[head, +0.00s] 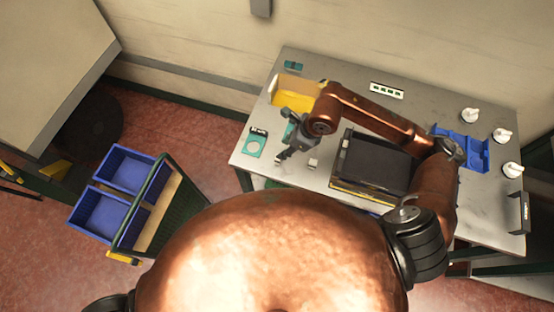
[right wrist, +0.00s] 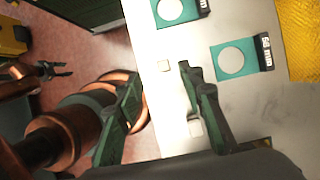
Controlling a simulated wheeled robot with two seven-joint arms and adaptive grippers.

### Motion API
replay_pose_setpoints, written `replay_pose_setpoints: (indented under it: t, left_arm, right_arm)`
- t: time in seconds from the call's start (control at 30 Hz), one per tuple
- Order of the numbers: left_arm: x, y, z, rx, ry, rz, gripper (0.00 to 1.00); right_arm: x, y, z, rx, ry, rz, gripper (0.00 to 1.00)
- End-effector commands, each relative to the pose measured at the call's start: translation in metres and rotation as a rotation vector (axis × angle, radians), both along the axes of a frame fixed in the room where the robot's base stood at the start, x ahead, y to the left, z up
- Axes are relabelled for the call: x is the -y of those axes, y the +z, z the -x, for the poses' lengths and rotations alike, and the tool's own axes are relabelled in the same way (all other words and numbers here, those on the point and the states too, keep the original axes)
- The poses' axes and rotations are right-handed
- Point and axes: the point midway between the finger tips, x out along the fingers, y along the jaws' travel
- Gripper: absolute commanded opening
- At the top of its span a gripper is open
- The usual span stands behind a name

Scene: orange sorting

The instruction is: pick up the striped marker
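I cannot make out any stripes, so I cannot tell which thing is the striped marker. In the head view my right gripper (head: 284,154) hangs low over the left part of the grey table (head: 345,80). In the right wrist view its two fingers (right wrist: 160,108) are wide apart with nothing between them. Another pale block (right wrist: 195,128) is partly hidden by the right-hand finger; a pale block also shows in the head view (head: 313,163). My left gripper (right wrist: 58,70) shows small in the right wrist view, its prongs apart.
Teal cards with round holes (head: 256,143) (right wrist: 240,62) lie near the gripper. A yellow bin (head: 295,90) stands behind it. A black-topped box (head: 376,165), a blue holder (head: 475,150) and white knobs (head: 502,135) are to the right. Blue crates (head: 125,170) stand left, off the table.

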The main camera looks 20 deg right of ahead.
Motion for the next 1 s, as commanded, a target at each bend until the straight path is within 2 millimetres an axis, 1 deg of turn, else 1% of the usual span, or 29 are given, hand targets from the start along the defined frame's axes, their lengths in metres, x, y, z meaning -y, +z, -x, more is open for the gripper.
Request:
replay_pose_setpoints:
  t: [0.03,0.1,0.2,0.3,0.5,0.6,0.67,0.83,1.0]
  left_arm:
    - [0.0,-0.013,0.01,-0.013,0.002,0.0,0.4]
    - [-0.001,-0.022,0.018,-0.024,0.004,-0.002,0.4]
    - [-0.001,-0.031,0.018,-0.025,0.004,-0.002,0.4]
    - [-0.001,-0.038,0.011,-0.017,0.001,-0.001,0.4]
    - [0.001,-0.032,-0.009,0.01,-0.002,0.001,0.4]
    - [0.001,-0.03,-0.013,0.016,-0.003,0.001,0.4]
    - [0.001,-0.028,-0.013,0.016,-0.003,0.001,0.4]
    - [0.0,-0.02,-0.007,0.009,-0.002,0.0,0.4]
    - [0.0,-0.019,0.001,-0.001,0.0,0.0,0.4]
  right_arm:
    - [-0.001,-0.013,-0.001,0.0,0.001,0.0,0.35]
    - [-0.001,-0.022,-0.001,-0.002,0.002,0.0,0.35]
    - [-0.001,-0.032,-0.001,-0.003,0.002,0.0,0.35]
    - [-0.002,-0.04,-0.001,-0.005,0.002,-0.001,0.35]
    - [-0.007,-0.055,-0.004,-0.007,0.0,-0.001,0.35]
    - [-0.009,-0.064,-0.006,-0.007,0.0,-0.002,0.35]
    - [-0.01,-0.07,-0.006,-0.008,-0.001,-0.001,0.35]
    - [-0.014,-0.094,-0.008,-0.009,-0.002,-0.001,0.35]
    - [-0.019,-0.111,-0.013,-0.006,-0.001,0.0,0.35]
